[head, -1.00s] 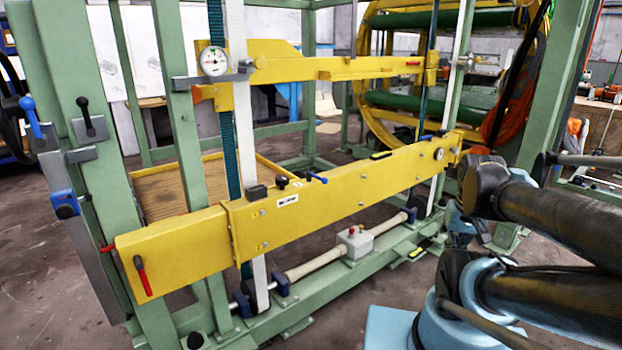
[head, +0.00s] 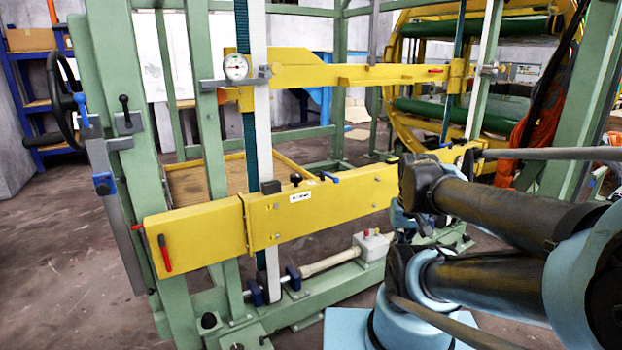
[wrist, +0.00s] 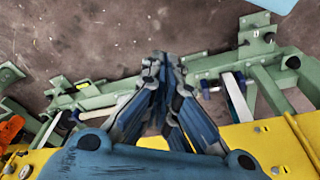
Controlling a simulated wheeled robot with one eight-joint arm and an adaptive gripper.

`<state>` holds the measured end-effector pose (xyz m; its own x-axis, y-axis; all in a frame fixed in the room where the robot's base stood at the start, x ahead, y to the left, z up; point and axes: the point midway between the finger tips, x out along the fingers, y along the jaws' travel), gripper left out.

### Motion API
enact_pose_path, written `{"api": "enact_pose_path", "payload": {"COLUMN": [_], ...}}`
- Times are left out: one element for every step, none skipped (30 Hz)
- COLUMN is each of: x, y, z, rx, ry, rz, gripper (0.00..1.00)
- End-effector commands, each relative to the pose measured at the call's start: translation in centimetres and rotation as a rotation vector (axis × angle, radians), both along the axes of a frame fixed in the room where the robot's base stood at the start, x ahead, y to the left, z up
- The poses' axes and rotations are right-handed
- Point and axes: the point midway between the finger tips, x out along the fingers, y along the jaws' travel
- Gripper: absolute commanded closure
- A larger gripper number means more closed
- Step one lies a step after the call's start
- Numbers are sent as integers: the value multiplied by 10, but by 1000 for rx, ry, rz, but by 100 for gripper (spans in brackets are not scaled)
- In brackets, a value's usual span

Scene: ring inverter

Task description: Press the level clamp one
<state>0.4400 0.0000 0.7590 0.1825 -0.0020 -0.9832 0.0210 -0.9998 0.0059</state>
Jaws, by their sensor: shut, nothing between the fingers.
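No label in view reads "level clamp one", so I cannot tell which lever it is. In the head view, a blue-handled lever (head: 82,108) and a black-knobbed lever (head: 125,112) stand upright on the green frame's left post. A red handle (head: 164,252) hangs on the left end of the yellow beam (head: 340,205). My gripper (wrist: 162,62) shows in the wrist view, shut and empty, pointing down above the green base rails.
My dark arm links cover the right part of the head view and hide the beam's right end. A dial gauge (head: 235,67) sits on the upper yellow bar (head: 350,75). A black handwheel (head: 62,100) stands at the left. The floor at front left is clear.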

Motion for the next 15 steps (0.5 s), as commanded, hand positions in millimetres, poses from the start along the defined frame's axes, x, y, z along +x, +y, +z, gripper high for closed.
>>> {"api": "enact_pose_path", "payload": {"x": [0, 0, 0, 0, 0, 0, 0, 0, -5, -7, -6, -3, 0, 4, 10], "y": [0, 0, 0, 0, 0, 0, 0, 0, 0, 0, 1, 1, 2, 4, 5], "z": [0, 0, 0, 0, 0, 0, 0, 0, 4, 7, 8, 12, 16, 20, 27], "rx": [0, 0, 0, 0, 0, 0, 0, 0, 1, 0, 0, 0, 0, 0, -1], "ry": [0, 0, 0, 0, 0, 0, 0, 0, -8, -10, -10, -8, -6, -4, -1], "rz": [0, 0, 0, 0, 0, 0, 0, 0, -2, -4, -8, -17, -25, -38, -54], "gripper": [100, 100, 100, 100, 100, 100, 100, 100, 100, 100, 100, 100, 100, 100, 100]}}
